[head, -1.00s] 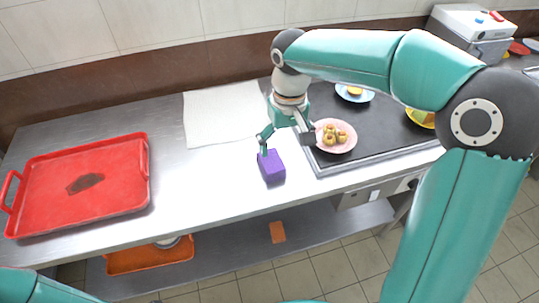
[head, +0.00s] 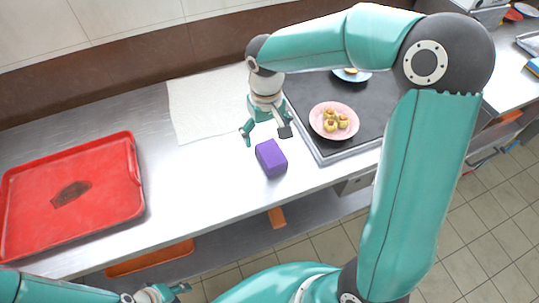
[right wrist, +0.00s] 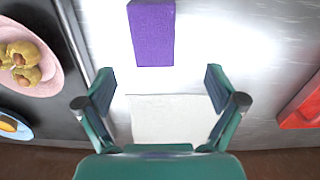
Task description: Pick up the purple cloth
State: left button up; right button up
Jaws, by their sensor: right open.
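The purple cloth (head: 271,158) is a folded block lying on the steel counter near its front edge. It also shows at the top of the right wrist view (right wrist: 152,33). My right gripper (head: 266,134) is open and empty, just behind the cloth in the head view. In the right wrist view my right gripper's fingers (right wrist: 158,80) are spread wider than the cloth, which lies beyond their tips. My left gripper (head: 168,293) is only partly in view at the bottom edge of the head view, away from the cloth; its jaws are unclear.
A red tray (head: 125,211) stands on the counter's left. A white sheet (head: 195,108) lies behind the cloth. A pink plate of food (head: 317,131) sits on the dark hob (head: 369,115) to the right. An orange tray (head: 150,259) is on the lower shelf.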

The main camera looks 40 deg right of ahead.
aim_at(271, 151)
notch_tip(271, 151, down, 3)
jog(key=shift+s+r, duration=0.1)
jog(key=shift+r, duration=0.05)
jog(key=f, duration=0.4)
jog(key=shift+s+d+f+p, duration=0.3)
jog(key=shift+d+p, duration=0.1)
jog(key=shift+f, duration=0.35)
jog(key=shift+c, duration=0.2)
jog(key=c, duration=1.2)
jog(key=shift+r, duration=0.1)
notch_tip(271, 151, up, 20)
jog(key=shift+f, duration=0.1)
